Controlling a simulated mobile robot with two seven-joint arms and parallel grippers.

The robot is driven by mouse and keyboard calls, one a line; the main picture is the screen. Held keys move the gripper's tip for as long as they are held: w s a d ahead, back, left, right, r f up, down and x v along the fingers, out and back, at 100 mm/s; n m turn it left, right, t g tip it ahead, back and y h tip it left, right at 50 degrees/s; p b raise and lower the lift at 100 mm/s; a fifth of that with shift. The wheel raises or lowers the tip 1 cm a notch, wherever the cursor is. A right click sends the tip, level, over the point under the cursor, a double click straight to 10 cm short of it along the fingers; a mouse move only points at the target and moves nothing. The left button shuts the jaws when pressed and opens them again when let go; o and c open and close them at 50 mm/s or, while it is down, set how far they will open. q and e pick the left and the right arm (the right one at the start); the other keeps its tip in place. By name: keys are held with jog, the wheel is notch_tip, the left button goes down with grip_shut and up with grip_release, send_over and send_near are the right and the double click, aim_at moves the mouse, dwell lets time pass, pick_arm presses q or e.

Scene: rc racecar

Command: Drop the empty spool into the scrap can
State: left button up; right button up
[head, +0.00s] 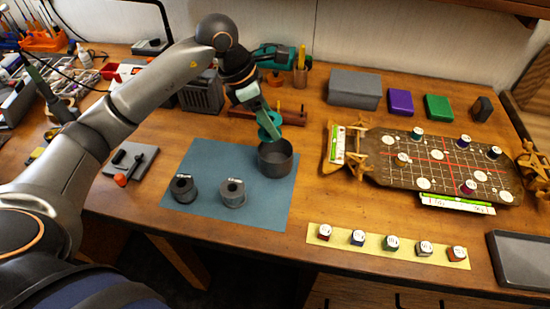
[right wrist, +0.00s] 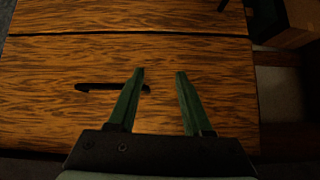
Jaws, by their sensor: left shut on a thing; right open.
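The scrap can (head: 275,163) is a dark grey open-topped round container near the top right corner of the blue mat. My left gripper (head: 264,112) is shut on a teal spool (head: 269,127), which I take to be the empty spool. The spool hangs tilted just above the can's mouth in the head view; whether it touches the rim I cannot tell. My right gripper (right wrist: 159,74) is open and empty in the right wrist view, in front of a wood-grained surface with a black handle (right wrist: 105,87).
Two dark grey labelled spools (head: 183,188) stand on the blue mat (head: 260,212) left of the can. A wooden rack (head: 262,114) stands behind it. A racecar-like board (head: 430,165) and a yellow strip (head: 388,245) with several small labelled pots lie right.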

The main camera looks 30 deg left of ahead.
pick_arm(q)
jog(key=o, duration=1.4)
jog(key=shift+r, duration=0.1)
jog(key=b+v, duration=0.1)
jog(key=v, duration=1.1)
jog(key=shift+r, duration=0.15)
